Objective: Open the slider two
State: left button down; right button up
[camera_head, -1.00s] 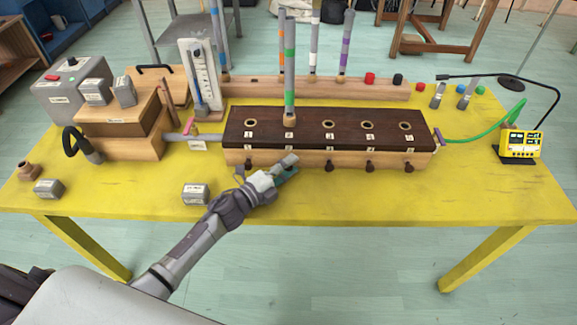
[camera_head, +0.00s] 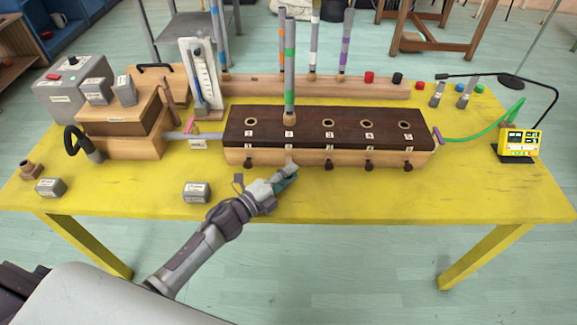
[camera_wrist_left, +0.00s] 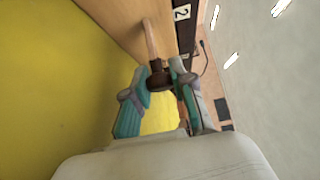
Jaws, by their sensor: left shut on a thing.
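The wooden wind chest (camera_head: 388,158) has a dark top with numbered holes and a row of dark slider knobs along its front. A grey pipe with a green band (camera_head: 290,80) stands in hole two. My left gripper (camera_head: 289,172) is at the front of slider two and hides its knob in the head view. In the left wrist view my left gripper (camera_wrist_left: 160,72) is shut on the dark knob of slider two (camera_wrist_left: 159,82), beside the label 2. A length of its pale wooden rod (camera_wrist_left: 151,40) shows between knob and chest. My right gripper is not in view.
Neighbouring knobs one (camera_head: 249,163) and three (camera_head: 329,165) stand close on either side. A grey weight block (camera_head: 196,192) lies on the yellow table (camera_head: 380,200) to the left. The table in front of the chest is otherwise clear.

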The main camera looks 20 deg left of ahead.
pick_arm(q)
jog(key=c, duration=1.2)
grip_release()
jog(key=shift+a, duration=0.1)
jog(key=v, duration=1.2)
